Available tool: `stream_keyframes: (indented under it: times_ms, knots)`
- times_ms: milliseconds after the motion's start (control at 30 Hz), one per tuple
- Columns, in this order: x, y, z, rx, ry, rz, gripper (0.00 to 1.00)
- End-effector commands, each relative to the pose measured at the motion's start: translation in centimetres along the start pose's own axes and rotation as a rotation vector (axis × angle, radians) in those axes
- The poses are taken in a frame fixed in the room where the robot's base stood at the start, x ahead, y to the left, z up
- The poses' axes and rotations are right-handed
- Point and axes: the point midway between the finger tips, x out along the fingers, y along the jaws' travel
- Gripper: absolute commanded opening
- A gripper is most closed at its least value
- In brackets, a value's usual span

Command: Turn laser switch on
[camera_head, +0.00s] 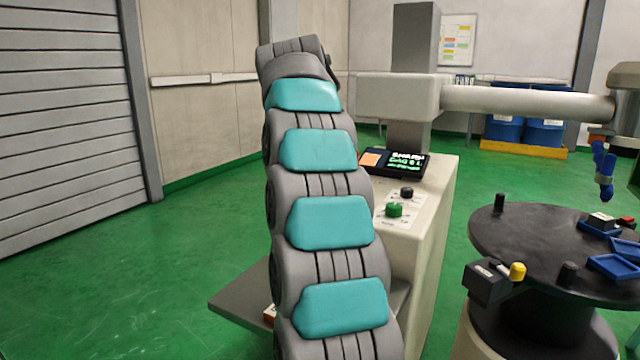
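No label that I can read marks the laser switch. A sloped control panel (420,212) on the pale machine cabinet bears a green knob (394,210) and a black knob (406,192). A small screen (407,162) with an orange patch and bright text sits behind them. A black box (485,283) with a yellow knob (517,271) sits at the left edge of the round table. A segmented grey arm with teal pads rises in front and covers the cabinet's left part. I cannot make out gripper fingers anywhere.
The round dark table (530,240) holds blue trays (612,266) and black posts. A pale horizontal beam (530,101) runs above, with a blue nozzle (604,175) at the right. A grey shelf (238,308) juts out from the cabinet. Green floor is clear at the left.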

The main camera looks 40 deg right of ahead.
Motion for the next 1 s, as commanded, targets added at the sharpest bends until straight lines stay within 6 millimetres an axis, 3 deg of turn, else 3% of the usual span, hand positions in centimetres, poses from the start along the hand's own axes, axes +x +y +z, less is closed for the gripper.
stream_keyframes:
  times_ms: [533, 567, 800, 1000]
  knots:
    - [-0.04, -0.09, -0.03, 0.03, 0.001, 0.011, 0.0]
    - [-0.04, -0.09, -0.03, 0.03, 0.001, 0.011, 0.51]
    - [-0.01, -0.06, -0.02, 0.029, 0.0, 0.012, 0.78]
    - [0.0, -0.04, -0.02, 0.029, 0.0, 0.012, 0.8]
